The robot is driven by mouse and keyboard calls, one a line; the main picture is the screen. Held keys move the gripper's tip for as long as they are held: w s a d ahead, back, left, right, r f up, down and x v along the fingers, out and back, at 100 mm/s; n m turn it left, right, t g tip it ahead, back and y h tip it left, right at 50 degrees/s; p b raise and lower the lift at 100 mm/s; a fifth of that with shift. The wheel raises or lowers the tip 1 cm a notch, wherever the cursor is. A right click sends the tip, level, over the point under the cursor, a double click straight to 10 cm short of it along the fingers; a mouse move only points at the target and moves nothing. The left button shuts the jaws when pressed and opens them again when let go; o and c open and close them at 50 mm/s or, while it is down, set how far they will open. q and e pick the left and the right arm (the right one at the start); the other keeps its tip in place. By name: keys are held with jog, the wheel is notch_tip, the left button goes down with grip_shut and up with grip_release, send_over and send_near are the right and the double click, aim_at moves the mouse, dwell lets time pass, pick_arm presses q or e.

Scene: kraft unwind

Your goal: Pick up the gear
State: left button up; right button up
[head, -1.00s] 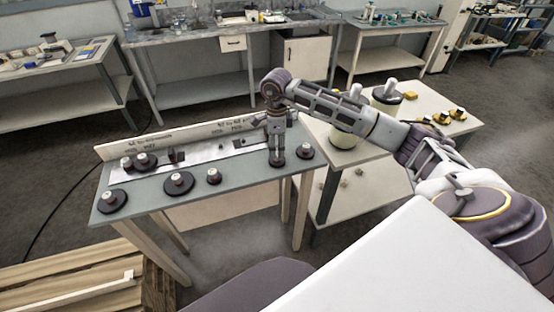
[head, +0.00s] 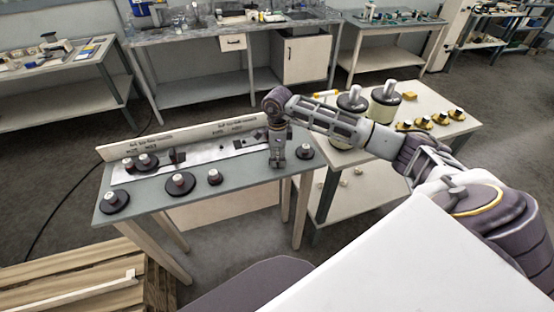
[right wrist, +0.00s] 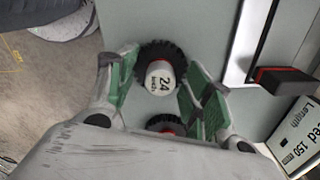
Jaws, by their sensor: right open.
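In the right wrist view a black toothed gear (right wrist: 160,52) with a white hub marked "24 teeth" lies between my right gripper's (right wrist: 165,85) green-padded fingers. The fingers are apart, one on each side of the hub; I cannot tell whether they touch it. A second dark gear (right wrist: 165,123) shows lower down, partly hidden by my gripper body. In the head view my right gripper (head: 278,162) points down at the right part of the grey-green table (head: 242,178) and hides what is below it. My left gripper is not in view.
More gears stand along the table: one at the right end (head: 304,153), one in the middle (head: 214,177), a larger one (head: 179,184) and several at the left. A labelled board (head: 190,135) runs along the back. A side table (head: 440,104) holds rollers and yellow parts.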

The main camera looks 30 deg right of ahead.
aim_at(278, 155)
jog(key=shift+f, duration=0.1)
dwell(0.3)
grip_shut()
dwell(0.4)
notch_tip(278, 155, up, 9)
jog(key=shift+r+b, duration=0.1)
jog(key=shift+b, duration=0.6)
jog(key=shift+r, duration=0.4)
jog(key=shift+s, duration=0.1)
